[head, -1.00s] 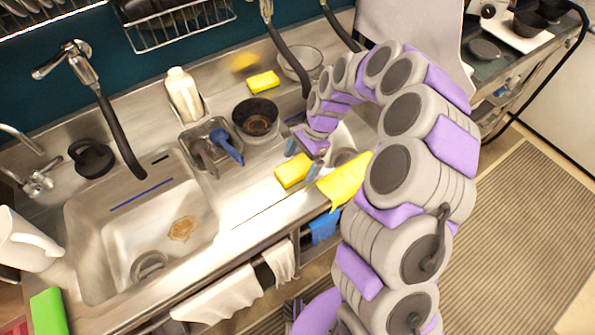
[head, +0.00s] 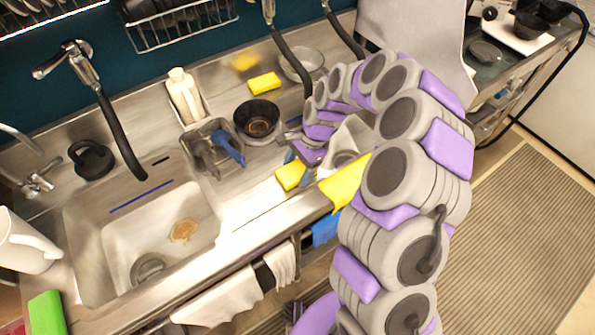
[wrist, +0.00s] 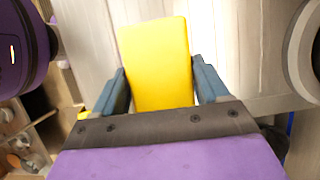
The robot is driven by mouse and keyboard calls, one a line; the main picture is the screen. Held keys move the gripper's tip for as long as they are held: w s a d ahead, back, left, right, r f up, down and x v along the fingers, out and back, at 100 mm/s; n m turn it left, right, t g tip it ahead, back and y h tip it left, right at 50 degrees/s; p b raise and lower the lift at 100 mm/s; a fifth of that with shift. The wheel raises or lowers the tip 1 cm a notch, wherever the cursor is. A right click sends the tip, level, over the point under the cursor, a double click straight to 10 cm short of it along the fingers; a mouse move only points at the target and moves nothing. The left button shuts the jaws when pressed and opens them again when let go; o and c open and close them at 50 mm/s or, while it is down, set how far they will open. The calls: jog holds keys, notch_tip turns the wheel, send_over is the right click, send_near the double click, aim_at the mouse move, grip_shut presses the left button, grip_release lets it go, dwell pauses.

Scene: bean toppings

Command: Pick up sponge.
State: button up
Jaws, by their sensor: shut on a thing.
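A yellow sponge (head: 290,176) is at the front edge of the metal counter in the head view. In the wrist view the sponge (wrist: 157,62) lies between the two blue-grey fingers of my gripper (wrist: 160,88). My gripper (head: 298,158) is shut on it, with a finger at each side. Whether the sponge still touches the counter is hard to tell. A second yellow sponge (head: 264,82) lies at the back of the counter by the wall. A green sponge-like block (head: 47,312) is at the lower left.
A yellow cloth (head: 345,182) hangs over the counter edge right beside my gripper. A dark bowl (head: 257,119), a small metal tub with a blue-handled brush (head: 229,147) and a white bottle (head: 184,95) stand behind. The sink (head: 95,235) is to the left.

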aim_at(293, 171)
jog(key=shift+a, duration=0.1)
jog(key=shift+c, duration=0.7)
jog(key=shift+r, duration=0.1)
jog(key=shift+r+p, duration=0.3)
jog(key=shift+r, duration=0.35)
notch_tip(293, 171, up, 2)
jog(key=shift+r+p, duration=0.15)
jog(key=shift+p, duration=0.25)
jog(key=s+d+p, duration=0.1)
jog(key=s+d, duration=0.2)
jog(key=s, duration=0.4)
jog(key=s+d+r+p, duration=0.1)
jog(key=s+d, duration=0.3)
jog(key=s, duration=0.3)
jog(key=shift+s, duration=0.15)
jog(key=shift+d+r, duration=0.1)
